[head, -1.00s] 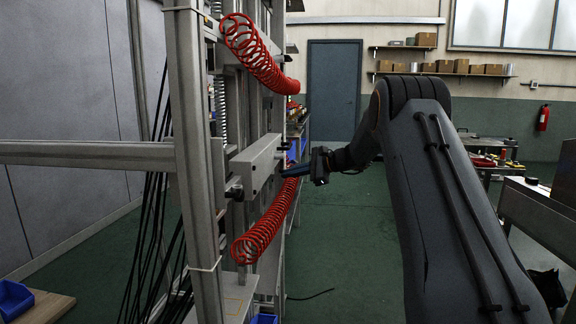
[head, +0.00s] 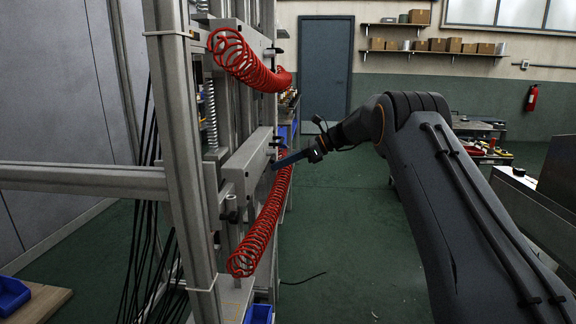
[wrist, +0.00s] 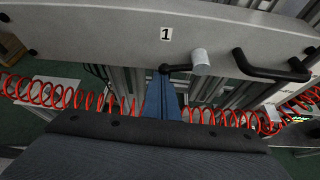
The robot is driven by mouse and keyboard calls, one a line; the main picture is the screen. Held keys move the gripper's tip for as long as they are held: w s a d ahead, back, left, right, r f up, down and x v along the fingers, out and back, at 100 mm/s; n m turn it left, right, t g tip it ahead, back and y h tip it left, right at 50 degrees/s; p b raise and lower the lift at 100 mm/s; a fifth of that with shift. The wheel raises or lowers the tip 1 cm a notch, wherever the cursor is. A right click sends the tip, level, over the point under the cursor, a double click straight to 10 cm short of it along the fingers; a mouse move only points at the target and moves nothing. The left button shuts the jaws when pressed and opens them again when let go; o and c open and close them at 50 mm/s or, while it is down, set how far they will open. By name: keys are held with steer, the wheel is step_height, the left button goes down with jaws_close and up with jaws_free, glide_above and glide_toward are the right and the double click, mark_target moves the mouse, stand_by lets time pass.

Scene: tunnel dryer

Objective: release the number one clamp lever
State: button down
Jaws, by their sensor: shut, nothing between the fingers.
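The number one clamp lever (wrist: 180,68) shows in the wrist view just below the black "1" label (wrist: 166,34). It has a short dark arm lying roughly level and a pale grey knob (wrist: 201,61) at its right end. My gripper (wrist: 161,78) has its blue fingers together and empty. Their tips reach up to the left end of the lever arm, and I cannot tell whether they touch it. In the head view my gripper (head: 275,166) points left and slightly down at the grey beam (head: 245,167). The lever is not clear there.
A black bar handle (wrist: 272,68) sits on the beam right of the lever. A red coiled hose (head: 262,228) hangs below the beam, close to my gripper, and another (head: 245,60) hangs above. A steel post (head: 187,150) stands at left. Green floor (head: 340,230) is open.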

steer(key=shift+s+r+p, duration=0.1)
steer(key=shift+r+p, duration=0.2)
steer(key=shift+r, duration=0.5)
stand_by(0.4)
steer(key=s+d, duration=0.1)
steer(key=d, duration=0.8)
steer(key=shift+d+r+b, duration=0.2)
steer(key=shift+d+b, duration=0.05)
steer(key=shift+b, duration=0.1)
steer(key=shift+s, duration=0.2)
